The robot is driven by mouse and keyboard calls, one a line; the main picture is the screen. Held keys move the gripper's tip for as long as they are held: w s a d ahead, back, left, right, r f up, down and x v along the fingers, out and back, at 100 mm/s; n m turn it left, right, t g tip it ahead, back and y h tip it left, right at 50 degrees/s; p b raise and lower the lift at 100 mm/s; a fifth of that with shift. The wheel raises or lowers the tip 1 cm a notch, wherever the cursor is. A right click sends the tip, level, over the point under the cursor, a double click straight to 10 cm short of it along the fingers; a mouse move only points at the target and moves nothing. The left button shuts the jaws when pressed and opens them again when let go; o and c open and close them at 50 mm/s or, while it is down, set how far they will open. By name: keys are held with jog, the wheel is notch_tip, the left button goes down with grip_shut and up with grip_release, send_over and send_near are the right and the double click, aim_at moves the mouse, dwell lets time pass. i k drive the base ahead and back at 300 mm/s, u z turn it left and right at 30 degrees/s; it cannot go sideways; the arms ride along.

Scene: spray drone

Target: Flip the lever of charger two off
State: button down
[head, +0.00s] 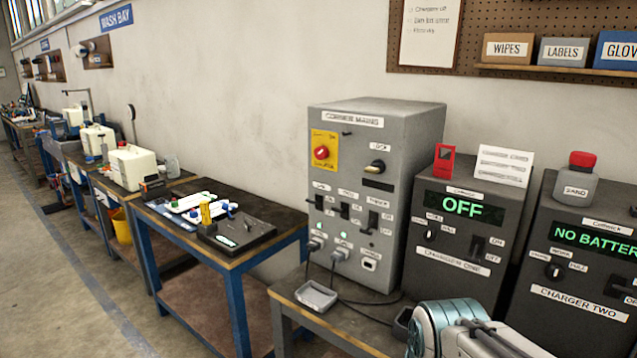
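Charger two (560,285) is a dark grey box at the right edge, cut off by the frame. Its green screen (592,241) reads "NO BATTER", with the rest out of view. A knob (553,271) sits on its left front. A dark lever (622,290) shows at the far right edge, partly cut off; I cannot tell its position. Part of my arm shows at the bottom, in front of the chargers. My gripper is not visible.
Charger one (425,278) stands left of charger two, with its screen reading "OFF" and a similar lever (477,246). A grey mains box (375,130) is left of it. A small tray (316,296) and cables lie on the bench. A red-capped container (577,180) stands on charger two.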

aim_at(617, 288)
jog(key=z, duration=2.15)
jog(key=k, duration=1.35)
jog(key=z, duration=0.35)
jog(key=i, duration=0.25)
jog(key=u, duration=1)
jog(key=i, duration=1.35)
jog(key=z, duration=0.4)
